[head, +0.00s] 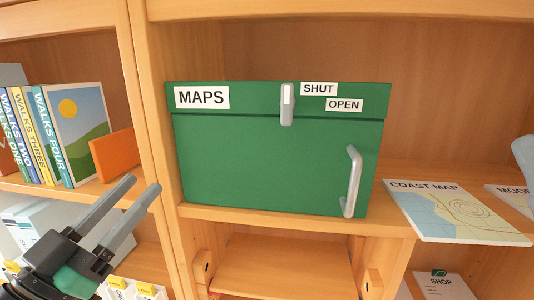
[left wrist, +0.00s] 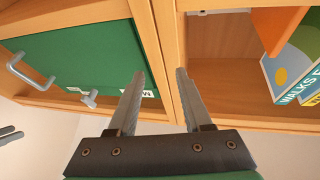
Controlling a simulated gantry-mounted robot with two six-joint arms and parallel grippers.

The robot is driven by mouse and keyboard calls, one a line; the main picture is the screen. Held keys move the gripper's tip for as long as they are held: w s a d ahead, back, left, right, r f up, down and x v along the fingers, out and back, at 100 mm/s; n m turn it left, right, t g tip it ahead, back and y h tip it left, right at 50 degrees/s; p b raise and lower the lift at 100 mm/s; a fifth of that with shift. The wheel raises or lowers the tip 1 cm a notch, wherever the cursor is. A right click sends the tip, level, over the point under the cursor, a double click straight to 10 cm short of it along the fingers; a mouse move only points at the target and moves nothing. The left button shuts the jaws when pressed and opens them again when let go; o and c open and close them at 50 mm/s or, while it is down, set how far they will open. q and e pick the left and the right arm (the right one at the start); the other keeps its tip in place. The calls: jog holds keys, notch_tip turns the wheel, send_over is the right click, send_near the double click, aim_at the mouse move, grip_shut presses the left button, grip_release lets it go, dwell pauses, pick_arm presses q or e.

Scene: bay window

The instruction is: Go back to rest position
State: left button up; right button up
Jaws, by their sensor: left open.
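My left gripper (head: 128,204) is at the lower left of the head view, in front of the shelf unit. Its two fingers are parted with nothing between them. In the left wrist view the open fingers (left wrist: 157,100) point toward the upright between two shelf bays. A green box labelled MAPS (head: 275,165) stands on the middle shelf, to the right of the gripper and apart from it. Its silver latch (head: 287,103) is upright beside the SHUT and OPEN labels. A silver handle (head: 352,182) is on its front. My right gripper is not clearly seen.
Walk books (head: 47,140) and an orange item (head: 113,155) stand on the left shelf. A coast map (head: 452,211) lies on the shelf to the right, its front overhanging. A wooden upright (head: 150,130) divides the bays. A lower shelf (head: 285,262) is bare.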

pick_arm(q)
jog(key=s+d+r+t+y, duration=0.1)
jog(key=s+d+r+t, duration=0.3)
jog(key=s+d+r, duration=0.45)
jog(key=s+a+r+n+t+y+p, duration=0.1)
jog(key=s+a+r+n+y+p, duration=0.1)
jog(key=r+p, duration=0.5)
jog(key=s+a+r+n+t+y+p, duration=0.1)
jog(key=s+a+r+n+y+p, duration=0.1)
jog(key=r+p, duration=0.6)
notch_tip(320, 180, up, 2)
jog(key=shift+a+r, duration=0.15)
jog(key=shift+a, duration=0.45)
